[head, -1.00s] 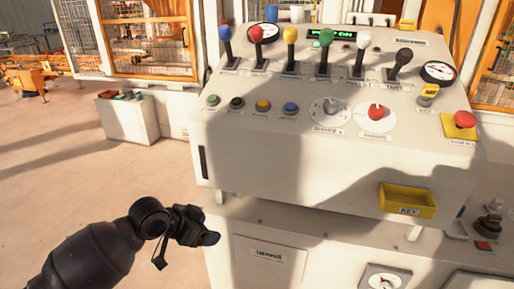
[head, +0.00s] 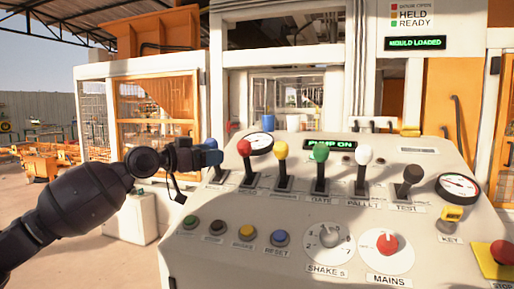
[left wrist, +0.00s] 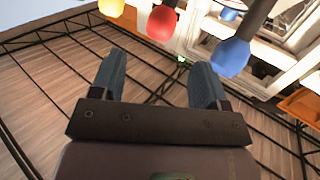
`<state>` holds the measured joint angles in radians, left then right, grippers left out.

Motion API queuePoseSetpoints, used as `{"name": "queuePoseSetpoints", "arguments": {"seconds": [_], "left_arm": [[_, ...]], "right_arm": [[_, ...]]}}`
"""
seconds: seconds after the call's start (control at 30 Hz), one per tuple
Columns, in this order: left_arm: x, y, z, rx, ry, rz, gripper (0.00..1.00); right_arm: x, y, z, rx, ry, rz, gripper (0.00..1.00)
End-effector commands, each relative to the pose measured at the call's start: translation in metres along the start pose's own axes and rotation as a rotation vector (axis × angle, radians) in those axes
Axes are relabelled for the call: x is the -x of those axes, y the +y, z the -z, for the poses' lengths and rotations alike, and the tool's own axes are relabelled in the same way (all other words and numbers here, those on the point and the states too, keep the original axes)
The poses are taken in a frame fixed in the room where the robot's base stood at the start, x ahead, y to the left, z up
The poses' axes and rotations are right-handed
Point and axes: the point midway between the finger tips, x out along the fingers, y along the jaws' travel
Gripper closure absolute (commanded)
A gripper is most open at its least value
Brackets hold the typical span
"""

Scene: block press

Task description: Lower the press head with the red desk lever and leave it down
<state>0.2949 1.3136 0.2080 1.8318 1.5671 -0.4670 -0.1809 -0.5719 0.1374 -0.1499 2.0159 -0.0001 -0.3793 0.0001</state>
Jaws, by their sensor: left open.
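The red lever (head: 244,147) stands up from the sloped control desk, between the blue lever (head: 210,143) and the yellow lever (head: 281,149). My left gripper (head: 208,159) is at knob height at the left end of the lever row, overlapping the blue lever's shaft in the head view. In the left wrist view my left gripper (left wrist: 157,78) is open with nothing between its fingers. The red knob (left wrist: 162,22) lies beyond the fingertips there, and the blue knob (left wrist: 230,57) is close outside the right finger. The press head cannot be made out clearly behind the desk.
The desk (head: 200,262) also carries green, white and black levers, push buttons, dials and a red stop button (head: 502,252). A desk display (head: 330,144) reads PUMP ON. A wall display (head: 416,43) reads MOULD LOADED.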

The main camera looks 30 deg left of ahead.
Motion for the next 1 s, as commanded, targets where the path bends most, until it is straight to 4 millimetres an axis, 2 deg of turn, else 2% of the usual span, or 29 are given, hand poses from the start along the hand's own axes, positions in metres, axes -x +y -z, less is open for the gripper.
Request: {"name": "queuePoseSetpoints", "arguments": {"seconds": [0.17,0.37,0.53,1.0], "left_arm": [[-0.001,-0.001,0.004,0.0,0.007,0.001,0.31],[-0.013,-0.001,0.004,0.0,0.008,-0.001,0.31],[-0.03,0.0,0.004,0.0,0.008,-0.001,0.31],[-0.079,0.0,0.004,0.001,0.007,-0.001,0.31]], "right_arm": [[0.003,0.001,-0.005,0.0,-0.01,-0.001,0.57],[0.007,0.002,-0.016,0.003,-0.032,-0.003,0.57],[0.007,0.003,-0.019,0.008,-0.037,-0.003,0.57],[0.003,0.002,-0.011,0.009,-0.019,0.0,0.57]]}}
